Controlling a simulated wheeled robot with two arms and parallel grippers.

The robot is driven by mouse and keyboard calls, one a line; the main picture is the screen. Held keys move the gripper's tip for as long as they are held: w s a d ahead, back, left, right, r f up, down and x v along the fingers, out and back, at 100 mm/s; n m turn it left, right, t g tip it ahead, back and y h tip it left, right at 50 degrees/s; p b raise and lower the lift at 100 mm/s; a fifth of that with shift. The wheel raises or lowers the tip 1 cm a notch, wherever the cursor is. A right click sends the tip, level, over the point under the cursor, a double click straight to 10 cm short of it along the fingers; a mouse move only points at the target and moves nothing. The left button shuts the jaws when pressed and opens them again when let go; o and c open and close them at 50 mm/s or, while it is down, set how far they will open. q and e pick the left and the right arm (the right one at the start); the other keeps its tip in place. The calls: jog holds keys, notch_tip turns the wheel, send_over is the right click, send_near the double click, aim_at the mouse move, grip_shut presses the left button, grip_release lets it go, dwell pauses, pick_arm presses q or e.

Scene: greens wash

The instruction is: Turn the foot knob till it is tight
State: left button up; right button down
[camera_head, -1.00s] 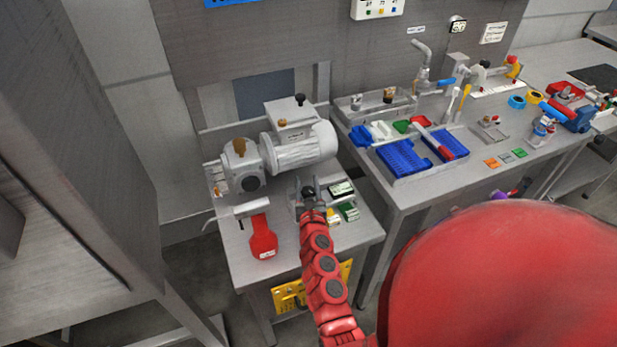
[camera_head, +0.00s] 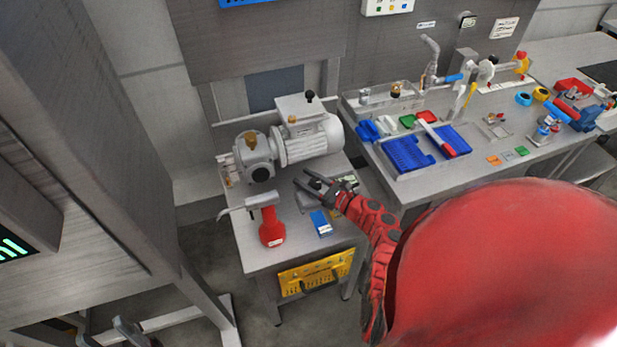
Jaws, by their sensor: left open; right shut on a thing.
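A grey motor unit (camera_head: 308,138) stands on the small bench, with a black knob (camera_head: 309,96) on top of its box.
A red oil can (camera_head: 271,227) and a blue box (camera_head: 321,224) stand near the front of the small bench (camera_head: 255,259). A yellow panel (camera_head: 315,272) is below. The longer bench at right holds blue trays (camera_head: 405,156) and a tap (camera_head: 431,55).

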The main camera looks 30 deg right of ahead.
jog(key=shift+s+a+n+g+y, duration=0.15)
jog(key=shift+n+g+y, duration=0.25)
jog(key=shift+n+y, duration=0.25)
jog(key=shift+a+n+g+y, duration=0.15)
jog(key=shift+n+g+y, duration=0.3)
jog(key=shift+y, duration=0.4)
jog(key=shift+c, duration=1.6)
grip_release()
jog(key=shift+t, duration=0.25)
